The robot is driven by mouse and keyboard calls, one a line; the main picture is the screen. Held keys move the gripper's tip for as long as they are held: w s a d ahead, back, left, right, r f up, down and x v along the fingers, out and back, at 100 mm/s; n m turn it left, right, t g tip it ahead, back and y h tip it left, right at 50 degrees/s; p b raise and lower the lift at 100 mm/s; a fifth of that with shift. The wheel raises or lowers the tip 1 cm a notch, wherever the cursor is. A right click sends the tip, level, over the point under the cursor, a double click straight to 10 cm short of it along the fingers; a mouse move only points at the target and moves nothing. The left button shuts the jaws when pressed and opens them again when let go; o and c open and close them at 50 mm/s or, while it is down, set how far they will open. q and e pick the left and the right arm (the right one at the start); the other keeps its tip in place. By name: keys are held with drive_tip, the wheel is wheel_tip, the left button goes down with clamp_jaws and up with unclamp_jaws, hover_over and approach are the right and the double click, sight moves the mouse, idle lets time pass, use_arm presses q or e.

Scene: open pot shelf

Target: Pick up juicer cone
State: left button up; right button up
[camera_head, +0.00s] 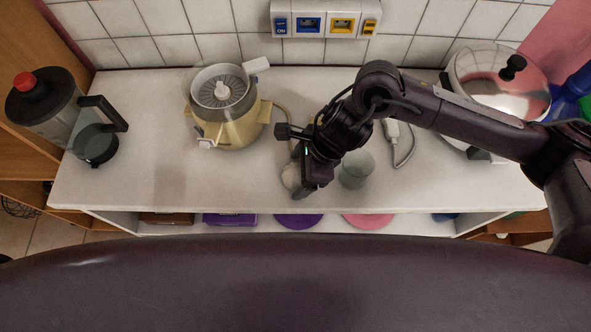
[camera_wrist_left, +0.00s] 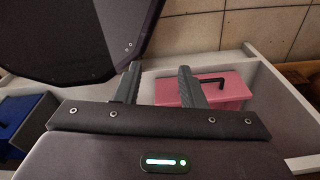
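A small pale rounded piece (camera_head: 291,177), which looks like the juicer cone, is on the white counter near its front edge. My right gripper (camera_head: 308,184) points down right at it and partly covers it. I cannot tell whether its fingers are closed on the piece. The cream juicer body (camera_head: 228,132) stands at the back left of the piece, with a slotted strainer (camera_head: 220,88) and a small white spindle on top. My left gripper (camera_wrist_left: 157,70) shows only in the left wrist view, with its two fingers apart and nothing held between them.
A translucent cup (camera_head: 357,169) stands close right of my right gripper. A glass coffee maker (camera_head: 62,118) is far left, a shiny pot (camera_head: 492,78) far right. Counter (camera_head: 160,190) left front is clear. A pink box (camera_wrist_left: 226,88) shows beyond my left fingers.

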use_arm(q)
drive_tip(key=shift+s, duration=0.6)
use_arm(e)
drive_tip(key=c, duration=1)
use_arm(q)
drive_tip(key=shift+f, duration=0.1)
use_arm(e)
drive_tip(key=shift+r, duration=0.15)
